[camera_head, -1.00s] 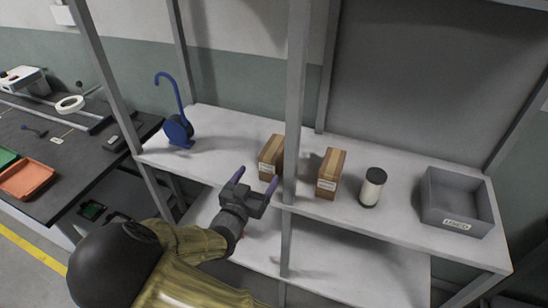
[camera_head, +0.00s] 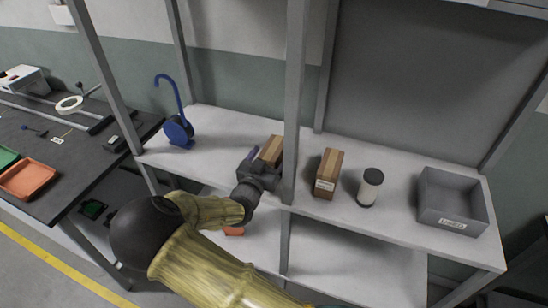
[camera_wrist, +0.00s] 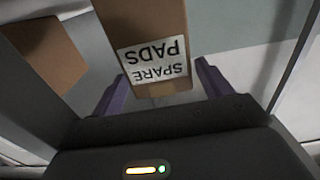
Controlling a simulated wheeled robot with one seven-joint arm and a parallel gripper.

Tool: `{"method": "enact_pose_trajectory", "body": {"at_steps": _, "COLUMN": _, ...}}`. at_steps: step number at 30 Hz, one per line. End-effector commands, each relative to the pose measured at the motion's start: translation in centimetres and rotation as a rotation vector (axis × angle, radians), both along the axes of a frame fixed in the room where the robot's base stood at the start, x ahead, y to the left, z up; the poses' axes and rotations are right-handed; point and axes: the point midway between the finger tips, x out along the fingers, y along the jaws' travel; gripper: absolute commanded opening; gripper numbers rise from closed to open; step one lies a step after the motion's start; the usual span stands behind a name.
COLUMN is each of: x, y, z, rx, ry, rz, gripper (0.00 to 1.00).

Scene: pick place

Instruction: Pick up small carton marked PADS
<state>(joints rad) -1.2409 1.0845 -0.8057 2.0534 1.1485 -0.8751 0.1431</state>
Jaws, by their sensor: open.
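The small brown carton (camera_head: 272,149) stands on the white shelf, left of the front post, its lower part hidden behind my gripper in the head view. In the wrist view the carton (camera_wrist: 143,18) shows a white label reading "SPARE PADS", upside down. My gripper (camera_head: 265,152) is open at the carton. In the wrist view its two purple fingers (camera_wrist: 160,88) stand on either side of the carton's near end. I cannot tell whether either finger touches it.
A grey shelf post (camera_head: 292,110) stands close to the right of my gripper. A blue hooked object (camera_head: 178,128) stands left. Shelf between it and the carton is clear.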

Motion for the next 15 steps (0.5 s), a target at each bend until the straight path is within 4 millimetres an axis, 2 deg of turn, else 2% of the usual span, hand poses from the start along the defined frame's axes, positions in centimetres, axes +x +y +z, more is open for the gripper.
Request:
{"method": "enact_pose_trajectory", "body": {"at_steps": 3, "x": 1.8, "y": -0.4, "z": 0.3, "rx": 0.000, "ry": -0.001, "rz": 0.004, "gripper": 0.78}}
{"method": "enact_pose_trajectory", "body": {"at_steps": 6, "x": 2.6, "y": -0.5, "z": 0.1, "rx": 0.000, "ry": 0.001, "rz": 0.007, "gripper": 0.78}}
{"method": "enact_pose_trajectory", "body": {"at_steps": 15, "x": 2.9, "y": -0.8, "z": 0.0, "rx": 0.000, "ry": 0.001, "rz": 0.003, "gripper": 0.78}}
